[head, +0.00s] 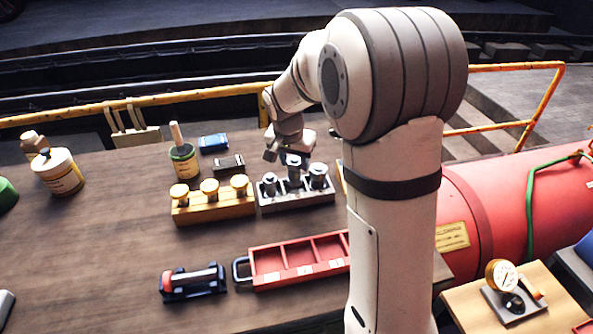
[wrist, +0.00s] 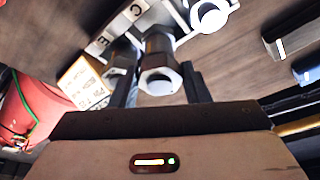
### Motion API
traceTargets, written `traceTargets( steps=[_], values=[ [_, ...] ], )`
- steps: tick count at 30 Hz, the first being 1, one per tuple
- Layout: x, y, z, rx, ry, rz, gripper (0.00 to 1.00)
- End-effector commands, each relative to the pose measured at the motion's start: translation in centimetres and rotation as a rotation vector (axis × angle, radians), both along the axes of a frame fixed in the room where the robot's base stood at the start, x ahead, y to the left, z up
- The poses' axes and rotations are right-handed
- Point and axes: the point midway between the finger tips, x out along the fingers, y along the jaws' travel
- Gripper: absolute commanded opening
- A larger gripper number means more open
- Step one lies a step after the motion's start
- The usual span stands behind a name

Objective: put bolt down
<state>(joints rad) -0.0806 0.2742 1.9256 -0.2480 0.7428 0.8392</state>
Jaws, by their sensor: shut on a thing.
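My gripper (head: 285,153) is over the grey bolt rack (head: 297,201) on the wooden bench. It is shut on a dark grey bolt (head: 293,167). In the wrist view the held bolt (wrist: 158,78) shows its hexagonal end between the two fingers. The bolt stands about upright at the middle of the rack and higher than its neighbours. I cannot tell how far its lower end is in the hole. Another bolt (head: 269,184) stands in the rack at the left, and one more (head: 318,176) at the right.
A yellow block (head: 213,208) with brass-topped pieces stands left of the rack. A red compartment tray (head: 300,262) lies in front. A small dark block (head: 229,164), blue box (head: 213,142) and green pot (head: 183,160) stand behind. The bench's left-middle is clear.

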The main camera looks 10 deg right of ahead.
Motion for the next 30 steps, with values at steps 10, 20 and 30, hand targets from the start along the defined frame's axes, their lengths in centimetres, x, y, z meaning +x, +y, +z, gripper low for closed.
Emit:
traceTargets(
  steps=[10, 20, 30],
  values=[
    [0.0, -0.1, -3.6, 0.000, 0.000, -0.002, 0.06],
    [0.0, -0.1, -3.9, 0.000, -0.003, -0.003, 0.06],
    [0.0, -0.2, -4.0, 0.000, 0.001, -0.003, 0.51]
  ],
)
